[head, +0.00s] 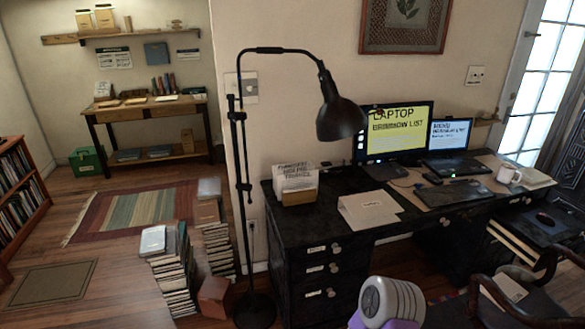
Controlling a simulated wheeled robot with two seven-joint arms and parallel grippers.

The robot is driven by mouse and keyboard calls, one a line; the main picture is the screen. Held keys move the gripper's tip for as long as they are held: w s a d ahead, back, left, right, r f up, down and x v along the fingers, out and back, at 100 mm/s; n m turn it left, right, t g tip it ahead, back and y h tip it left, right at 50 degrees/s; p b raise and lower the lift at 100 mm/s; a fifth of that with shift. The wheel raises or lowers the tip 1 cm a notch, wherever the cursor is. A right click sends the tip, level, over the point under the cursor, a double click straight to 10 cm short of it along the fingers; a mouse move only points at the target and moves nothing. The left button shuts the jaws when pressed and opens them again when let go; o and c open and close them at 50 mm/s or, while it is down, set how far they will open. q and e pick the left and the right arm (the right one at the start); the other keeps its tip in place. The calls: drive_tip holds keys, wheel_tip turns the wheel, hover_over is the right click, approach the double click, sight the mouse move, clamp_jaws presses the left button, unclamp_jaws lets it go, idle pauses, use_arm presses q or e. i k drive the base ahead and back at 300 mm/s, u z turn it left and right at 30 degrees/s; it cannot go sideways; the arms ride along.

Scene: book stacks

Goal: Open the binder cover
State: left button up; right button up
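Neither of my grippers shows in the head view. A grey and purple part of my own body stands at the bottom edge, in front of the desk and below the binder.
A black floor lamp (342,115) stands at the desk's left, its shade hanging left of the monitor (398,130). A card holder (297,196), laptop (452,165) and mug (508,174) are on the desk. Book stacks (173,282) stand on the floor at left. A chair (500,300) is front right.

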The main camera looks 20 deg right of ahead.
sight(373, 204)
drive_tip(key=z, duration=1.3)
drive_tip(key=i, duration=1.05)
drive_tip(key=u, duration=0.65)
